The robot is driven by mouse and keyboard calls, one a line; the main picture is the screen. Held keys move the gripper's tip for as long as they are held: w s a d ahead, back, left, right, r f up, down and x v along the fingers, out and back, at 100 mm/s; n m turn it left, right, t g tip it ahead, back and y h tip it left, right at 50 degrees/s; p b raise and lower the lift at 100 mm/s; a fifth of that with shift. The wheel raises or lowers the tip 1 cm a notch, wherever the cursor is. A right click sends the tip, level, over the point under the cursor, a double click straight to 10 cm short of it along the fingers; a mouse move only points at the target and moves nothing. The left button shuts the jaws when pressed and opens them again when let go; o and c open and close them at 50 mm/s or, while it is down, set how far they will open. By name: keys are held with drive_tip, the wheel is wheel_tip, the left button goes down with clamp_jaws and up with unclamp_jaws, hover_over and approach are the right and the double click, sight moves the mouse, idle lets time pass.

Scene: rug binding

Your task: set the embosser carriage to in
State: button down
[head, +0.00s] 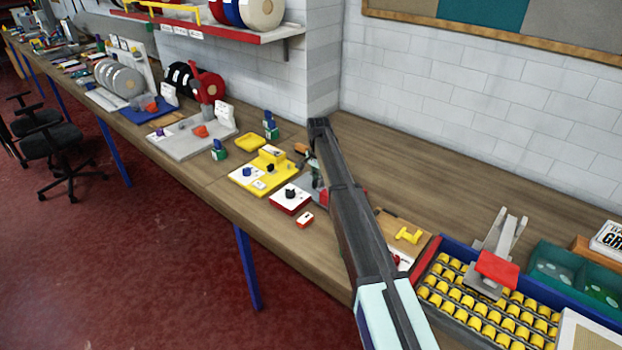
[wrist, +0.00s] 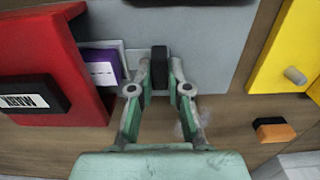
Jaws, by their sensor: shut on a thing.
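In the wrist view my gripper (wrist: 160,82) is closed around a small dark block (wrist: 160,62), which stands at the edge of a grey plate (wrist: 210,35). I take the plate and block to be part of the embosser, but no label on them shows. A red block (wrist: 55,65) with a black-and-white label and a small purple block (wrist: 103,66) sit to the left of the fingers. In the head view my arm covers most of this spot; only a bit of a grey and red device shows beside it. The carriage's position cannot be read.
In the wrist view a yellow unit (wrist: 290,50) with a peg and a black-and-orange block (wrist: 273,130) lie to the right. In the head view a yellow panel (head: 240,180) and a red-and-white box (head: 290,199) stand left of my arm. A blue-rimmed tray (head: 437,240) lies right.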

drive_tip(key=shift+a, duration=0.1)
drive_tip(key=c, duration=1.1)
unclamp_jaws()
drive_tip(key=shift+w, duration=0.1)
wheel_tip(320, 180, up, 12)
